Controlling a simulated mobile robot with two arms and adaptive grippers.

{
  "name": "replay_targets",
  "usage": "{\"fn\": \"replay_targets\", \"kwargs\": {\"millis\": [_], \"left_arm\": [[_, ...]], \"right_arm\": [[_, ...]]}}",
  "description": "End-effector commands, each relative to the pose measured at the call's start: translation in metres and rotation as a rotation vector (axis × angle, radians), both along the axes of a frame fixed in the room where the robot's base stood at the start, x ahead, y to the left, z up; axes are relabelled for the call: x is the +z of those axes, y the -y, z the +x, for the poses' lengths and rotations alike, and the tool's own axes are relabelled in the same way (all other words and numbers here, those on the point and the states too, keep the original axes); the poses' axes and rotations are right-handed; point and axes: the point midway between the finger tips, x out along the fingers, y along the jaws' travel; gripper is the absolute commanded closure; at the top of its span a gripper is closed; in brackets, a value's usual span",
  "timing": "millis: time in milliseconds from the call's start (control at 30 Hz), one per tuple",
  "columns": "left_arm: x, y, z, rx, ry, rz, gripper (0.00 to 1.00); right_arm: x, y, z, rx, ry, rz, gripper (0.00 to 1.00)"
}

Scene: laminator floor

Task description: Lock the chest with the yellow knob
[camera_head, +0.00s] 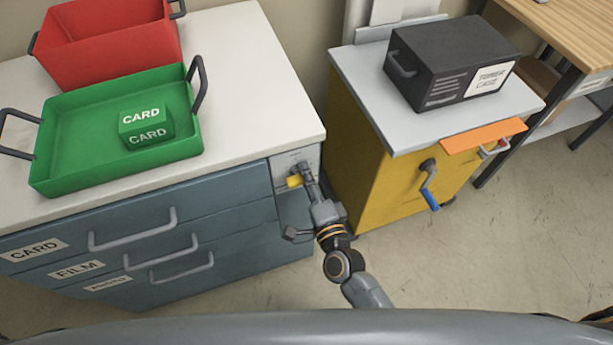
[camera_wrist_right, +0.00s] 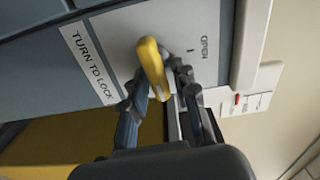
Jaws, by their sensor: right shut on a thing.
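The blue-grey chest (camera_head: 150,245) stands at the left with drawers labelled CARD, FILM and a third label too small to read. Its yellow knob (camera_head: 294,181) is on a grey panel at the right end of the front. In the right wrist view the yellow knob (camera_wrist_right: 152,66) is a lever beside the words TURN TO LOCK and OPEN. My right gripper (camera_head: 306,175) is at the panel, its fingers (camera_wrist_right: 162,92) shut on the knob's near end. The knob's far end shows clear of the fingers. My left gripper is not in view.
On the chest top sit a green tray (camera_head: 60,165) with a CARD box (camera_head: 146,122) and a red bin (camera_head: 110,45). To the right stands a yellow cabinet (camera_head: 365,150) with a blue-handled crank (camera_head: 430,185) and a black toner case (camera_head: 440,60). Open floor lies in front at right.

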Motion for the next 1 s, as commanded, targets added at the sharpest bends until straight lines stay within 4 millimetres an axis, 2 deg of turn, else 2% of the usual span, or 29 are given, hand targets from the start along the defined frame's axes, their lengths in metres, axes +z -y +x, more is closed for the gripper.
{"fn": "replay_targets", "kwargs": {"millis": [300,767,800,833,1000], "left_arm": [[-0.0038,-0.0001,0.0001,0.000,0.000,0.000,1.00],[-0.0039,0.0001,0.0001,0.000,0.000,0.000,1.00],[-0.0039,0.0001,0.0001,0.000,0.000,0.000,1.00],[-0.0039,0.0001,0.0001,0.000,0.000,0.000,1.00],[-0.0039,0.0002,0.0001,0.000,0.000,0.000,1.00]], "right_arm": [[-0.0019,0.0005,0.0000,0.000,-0.027,0.084,1.00],[-0.0018,0.0004,-0.0001,0.000,-0.031,0.093,1.00],[-0.0019,0.0004,-0.0001,0.000,-0.031,0.093,0.66],[-0.0019,0.0004,-0.0001,0.000,-0.031,0.093,0.62],[-0.0019,0.0003,-0.0001,0.000,-0.031,0.093,0.62]]}}
